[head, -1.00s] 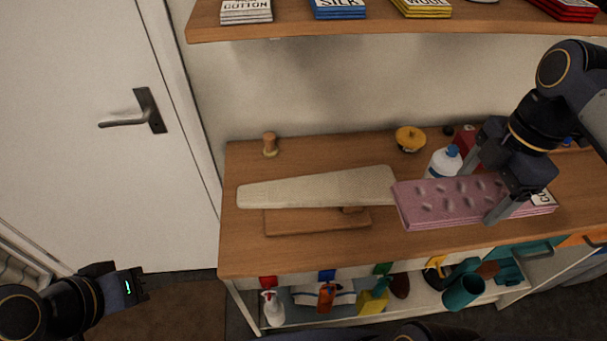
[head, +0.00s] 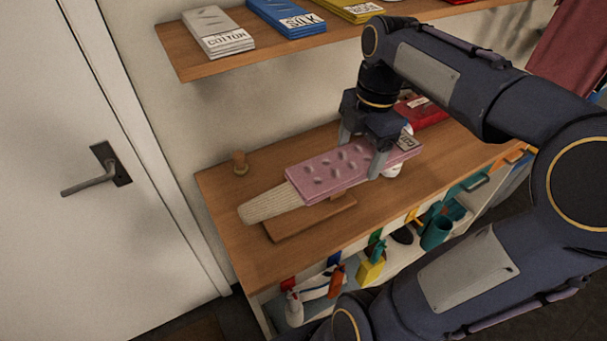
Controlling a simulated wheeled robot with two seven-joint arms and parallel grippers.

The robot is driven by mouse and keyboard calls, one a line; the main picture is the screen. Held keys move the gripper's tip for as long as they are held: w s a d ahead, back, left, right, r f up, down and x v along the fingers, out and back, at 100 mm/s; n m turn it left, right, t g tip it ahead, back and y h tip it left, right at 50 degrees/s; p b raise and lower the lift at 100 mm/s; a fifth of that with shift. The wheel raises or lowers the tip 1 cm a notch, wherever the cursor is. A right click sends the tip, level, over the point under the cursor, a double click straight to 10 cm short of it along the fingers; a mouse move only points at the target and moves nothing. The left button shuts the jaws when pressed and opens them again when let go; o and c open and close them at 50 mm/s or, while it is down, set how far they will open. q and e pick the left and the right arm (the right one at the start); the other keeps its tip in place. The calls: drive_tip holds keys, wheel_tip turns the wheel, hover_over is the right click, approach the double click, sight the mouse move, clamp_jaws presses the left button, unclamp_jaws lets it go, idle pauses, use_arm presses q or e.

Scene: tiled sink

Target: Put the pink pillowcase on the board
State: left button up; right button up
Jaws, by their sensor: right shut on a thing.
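The pink pillowcase (head: 330,168) is a flat folded rectangle with a white label at its right end. My right gripper (head: 364,160) is shut on the pillowcase near its right end. The pillowcase lies over the wide right part of the cream ironing board (head: 270,205); whether it rests on it or hovers just above, I cannot tell. The board's narrow left end stays bare. The board stands on a wooden base (head: 310,220) on the wooden counter. My left gripper is not in view.
A wooden knob-like object (head: 240,163) stands at the counter's back left. A shelf (head: 190,65) with cloth stacks hangs above. Bottles stand below the counter (head: 235,230), whose front left is clear.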

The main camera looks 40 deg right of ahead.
sight(335, 148)
drive_tip(key=w, duration=0.1)
drive_tip(key=w+a+f, duration=0.1)
drive_tip(key=w+a+f+p, duration=0.1)
drive_tip(key=w, duration=0.1)
drive_tip(key=shift+w+a, duration=0.1)
drive_tip(key=shift+a, duration=0.05)
drive_tip(key=w+f, duration=0.1)
drive_tip(key=f, duration=0.1)
drive_tip(key=w+a+f, duration=0.1)
drive_tip(key=w+f, duration=0.1)
drive_tip(key=w+a+f, duration=0.1)
drive_tip(key=f, duration=0.1)
drive_tip(key=shift+w+a, duration=0.25)
wheel_tip(335, 148, down, 3)
drive_tip(key=shift+w+f+p, duration=0.1)
drive_tip(key=shift+f+p, duration=0.1)
drive_tip(key=shift+p, duration=0.1)
drive_tip(key=o, duration=1.1)
drive_tip(key=shift+f, duration=0.1)
drive_tip(key=shift+c, duration=0.2)
